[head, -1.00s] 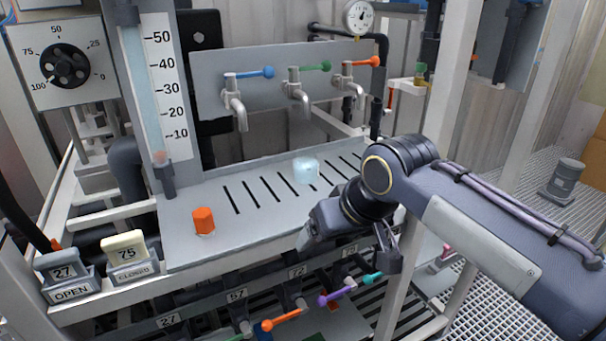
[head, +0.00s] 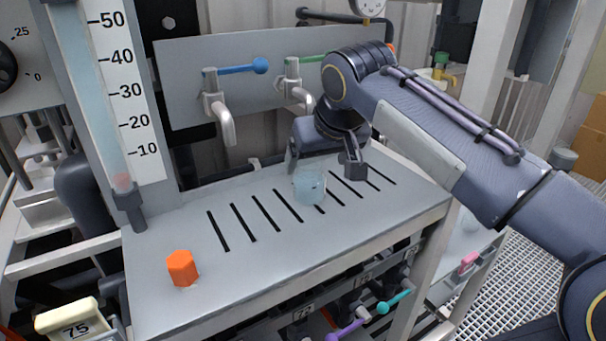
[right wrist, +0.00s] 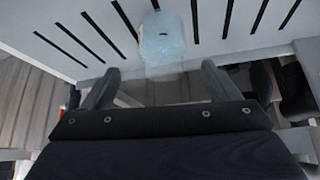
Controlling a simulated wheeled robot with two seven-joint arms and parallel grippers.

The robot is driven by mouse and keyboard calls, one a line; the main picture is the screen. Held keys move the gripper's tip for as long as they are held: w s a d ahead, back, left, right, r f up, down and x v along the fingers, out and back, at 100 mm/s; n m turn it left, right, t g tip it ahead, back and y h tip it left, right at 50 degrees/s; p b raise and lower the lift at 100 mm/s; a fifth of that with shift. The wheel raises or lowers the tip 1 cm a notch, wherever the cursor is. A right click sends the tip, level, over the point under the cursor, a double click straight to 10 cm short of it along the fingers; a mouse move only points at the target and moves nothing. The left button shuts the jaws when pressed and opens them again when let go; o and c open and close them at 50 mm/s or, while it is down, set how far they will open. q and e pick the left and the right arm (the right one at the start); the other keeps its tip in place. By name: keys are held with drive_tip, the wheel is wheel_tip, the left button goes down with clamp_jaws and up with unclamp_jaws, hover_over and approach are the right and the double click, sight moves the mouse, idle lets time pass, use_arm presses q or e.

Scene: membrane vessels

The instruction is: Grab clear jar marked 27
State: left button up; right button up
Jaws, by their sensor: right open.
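A clear, pale blue jar (head: 309,186) stands upright on the slotted grey shelf (head: 210,280); I cannot read a number on it. My right gripper (head: 322,165) is open and empty, with its fingers spread to the left and right behind the jar's upper part. In the right wrist view the jar (right wrist: 163,42) lies ahead of the open gripper (right wrist: 158,80), roughly centred between the two fingers and apart from them. My left gripper is not in view.
An orange hexagonal piece (head: 183,268) stands on the shelf's left part. Taps with a blue handle (head: 240,68) and a green handle (head: 305,59) hang from the panel behind. Below the shelf's front edge are purple (head: 347,331) and teal (head: 394,302) handles.

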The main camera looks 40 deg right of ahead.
sight(310, 176)
drive_tip(key=shift+w+f, duration=0.2)
drive_tip(key=shift+f, duration=0.6)
drive_tip(key=x, duration=0.5)
drive_tip(key=shift+w+f+p, duration=0.15)
drive_tip(key=shift+w+p, duration=0.05)
drive_tip(key=shift+p, duration=0.1)
drive_tip(key=shift+a, duration=0.1)
drive_tip(key=c, duration=1.2)
drive_tip(key=shift+c, duration=0.2)
